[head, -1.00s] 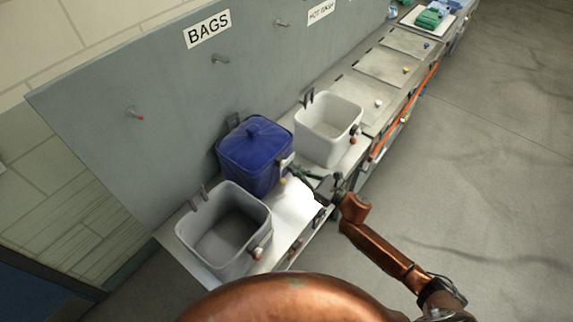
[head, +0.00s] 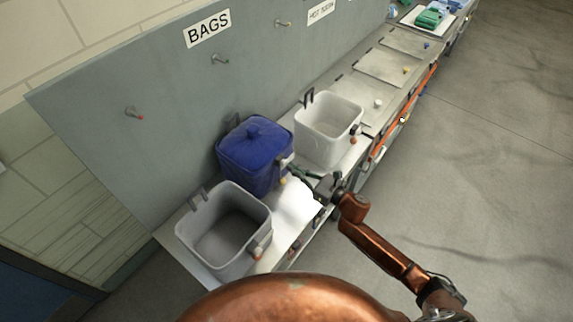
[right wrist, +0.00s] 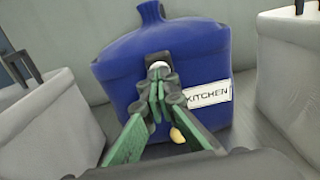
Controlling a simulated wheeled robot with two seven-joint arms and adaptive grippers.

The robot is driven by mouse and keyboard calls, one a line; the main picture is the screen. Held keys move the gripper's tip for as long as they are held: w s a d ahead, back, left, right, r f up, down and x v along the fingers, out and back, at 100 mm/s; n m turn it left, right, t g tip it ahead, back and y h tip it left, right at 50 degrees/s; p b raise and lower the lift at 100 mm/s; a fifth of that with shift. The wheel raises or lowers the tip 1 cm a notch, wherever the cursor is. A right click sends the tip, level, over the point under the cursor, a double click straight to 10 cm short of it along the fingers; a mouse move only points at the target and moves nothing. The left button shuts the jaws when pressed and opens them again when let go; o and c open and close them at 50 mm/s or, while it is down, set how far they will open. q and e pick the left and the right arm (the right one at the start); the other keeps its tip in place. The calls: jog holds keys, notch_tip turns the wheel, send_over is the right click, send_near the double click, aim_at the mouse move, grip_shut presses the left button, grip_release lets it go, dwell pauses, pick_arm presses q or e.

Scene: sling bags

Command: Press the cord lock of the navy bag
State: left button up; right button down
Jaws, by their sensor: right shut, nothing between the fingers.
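The navy bag (head: 252,160) stands upright on the bench between two open bags, and its top is gathered shut. In the right wrist view the navy bag (right wrist: 120,72) fills the middle, with a white KITCHEN label (right wrist: 207,95). Its cord lock (right wrist: 159,70), a dark piece with a pale button, is on the front face just beyond my fingertips. A yellow toggle (right wrist: 178,135) hangs below it. My right gripper (right wrist: 159,100) is shut and empty, its green fingers together, pointing at the lock; I cannot tell if they touch it. It also shows in the head view (head: 300,172). My left gripper is not in view.
An open grey bag (head: 264,205) stands to the left and an open white bag (head: 302,126) to the right, both close by. Behind is a grey panel (head: 150,150) with hooks and a BAGS sign (head: 208,29). The floor (head: 480,180) at right is clear.

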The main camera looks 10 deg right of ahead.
jog(key=shift+b+x, duration=0.5)
jog(key=shift+x, duration=0.65)
dwell(0.9)
jog(key=v, duration=0.7)
dwell(0.5)
dwell(0.4)
